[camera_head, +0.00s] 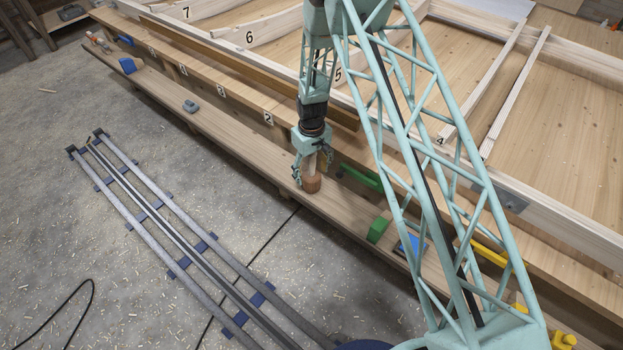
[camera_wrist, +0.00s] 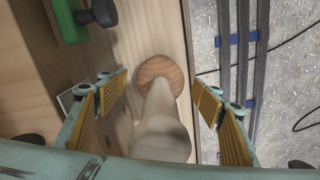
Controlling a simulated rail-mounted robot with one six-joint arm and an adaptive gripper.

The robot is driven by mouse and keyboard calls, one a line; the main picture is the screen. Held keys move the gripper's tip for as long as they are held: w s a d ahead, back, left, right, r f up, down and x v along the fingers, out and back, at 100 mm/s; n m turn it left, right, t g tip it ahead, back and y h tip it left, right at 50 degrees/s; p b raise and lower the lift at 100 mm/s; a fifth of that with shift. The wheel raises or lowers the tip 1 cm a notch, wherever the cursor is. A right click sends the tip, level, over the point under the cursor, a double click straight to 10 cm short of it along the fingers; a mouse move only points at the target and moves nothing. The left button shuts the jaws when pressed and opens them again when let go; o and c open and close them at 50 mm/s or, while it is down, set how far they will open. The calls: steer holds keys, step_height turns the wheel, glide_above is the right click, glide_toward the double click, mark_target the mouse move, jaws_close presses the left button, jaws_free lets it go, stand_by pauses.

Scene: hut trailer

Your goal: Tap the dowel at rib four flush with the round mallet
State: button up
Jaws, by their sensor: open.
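The round mallet (camera_head: 312,185) stands head down on the narrow front shelf, its brown head resting on the wood. In the wrist view its brown round head (camera_wrist: 163,69) shows below the pale handle (camera_wrist: 161,120), which points up toward the camera. My gripper (camera_head: 311,167) is open over the mallet. In the wrist view the gripper's yellow-padded fingers (camera_wrist: 160,97) stand on either side of the handle, with gaps visible. Rib four (camera_head: 484,84) lies at the right, by the label 4 (camera_head: 440,140). I cannot make out the dowel there.
A green tool (camera_head: 361,178), a green block (camera_head: 378,229) and a blue item (camera_head: 410,246) lie to the right of the mallet. A small grey item (camera_head: 190,106) sits on the shelf (camera_head: 235,136) at the left. A floor rail (camera_head: 170,232) runs in front.

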mark_target(312, 167)
steer(key=shift+c, duration=0.3)
steer(key=c, duration=1.2)
steer(key=shift+c, duration=0.2)
steer(key=shift+r, duration=0.2)
steer(key=shift+r+p, duration=0.3)
steer(key=shift+r, duration=1.2)
steer(key=shift+s+r, duration=0.1)
steer(key=shift+s, duration=0.05)
steer(key=s+d, duration=0.2)
steer(key=s, duration=0.5)
steer(key=s+d+r+p, duration=0.1)
steer(key=s+d, duration=0.2)
steer(key=s, duration=0.4)
steer(key=shift+s+r, duration=0.2)
steer(key=shift+s, duration=0.2)
